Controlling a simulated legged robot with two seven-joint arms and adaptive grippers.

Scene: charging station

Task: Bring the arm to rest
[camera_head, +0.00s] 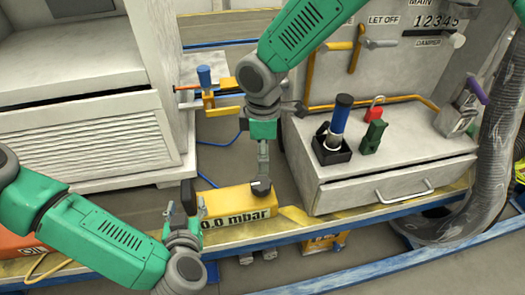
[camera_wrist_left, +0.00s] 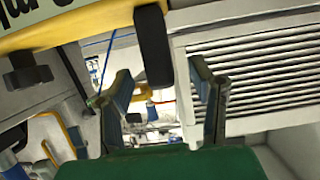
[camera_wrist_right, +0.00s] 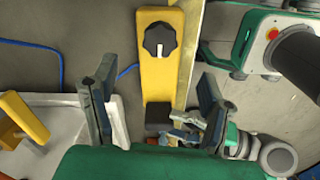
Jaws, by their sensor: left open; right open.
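My left gripper (camera_head: 182,218) is open and empty, low at the left end of the yellow box marked "0.0 mbar" (camera_head: 233,208). A black block (camera_head: 188,198) on that end shows beyond the fingers in the left wrist view (camera_wrist_left: 152,45). My right gripper (camera_head: 262,172) is open and points down above the box's black knob (camera_head: 262,188). In the right wrist view, the knob (camera_wrist_right: 160,38) lies beyond the spread fingers, with its white mark visible. Whether a finger touches the knob is unclear.
A grey cabinet with a drawer (camera_head: 385,188) stands at right, bearing a blue-handled tool (camera_head: 338,122) and a green item (camera_head: 373,137). A grey hose (camera_head: 490,160) hangs at far right. A louvred cabinet (camera_head: 85,150) is at left. Blue rails (camera_head: 350,222) run along the front.

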